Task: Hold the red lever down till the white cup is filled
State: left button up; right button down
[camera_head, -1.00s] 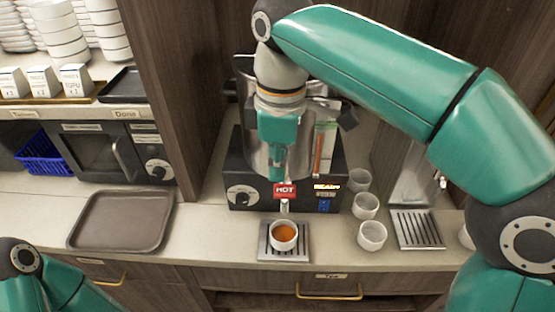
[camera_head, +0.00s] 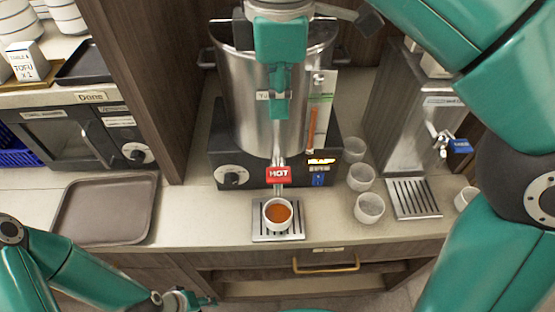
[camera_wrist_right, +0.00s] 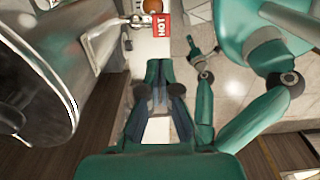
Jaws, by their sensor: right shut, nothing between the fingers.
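The white cup (camera_head: 277,228) stands upright on the drip tray below the urn's spout, with orange-brown liquid inside and its white rim showing. The red lever marked HOT (camera_head: 279,175) is on the spout, above and behind the cup. My right gripper (camera_head: 279,112) is shut and empty in front of the steel urn, above the red lever and apart from it. In the right wrist view the lever (camera_wrist_right: 161,30) lies beyond the fingertips (camera_wrist_right: 160,66). My left gripper (camera_head: 200,301) is low at the bottom edge; its jaws are too small to judge.
Several empty white cups (camera_head: 369,208) stand right of the drip tray (camera_head: 257,232). A second dispenser with a blue lever (camera_head: 459,146) and its own grate (camera_head: 413,198) is farther right. A brown tray (camera_head: 75,232) lies on the counter to the left.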

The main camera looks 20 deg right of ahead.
aim_at(279, 173)
notch_tip(279, 173, down, 13)
jog(key=shift+f+b, duration=0.2)
jog(key=shift+b, duration=0.8)
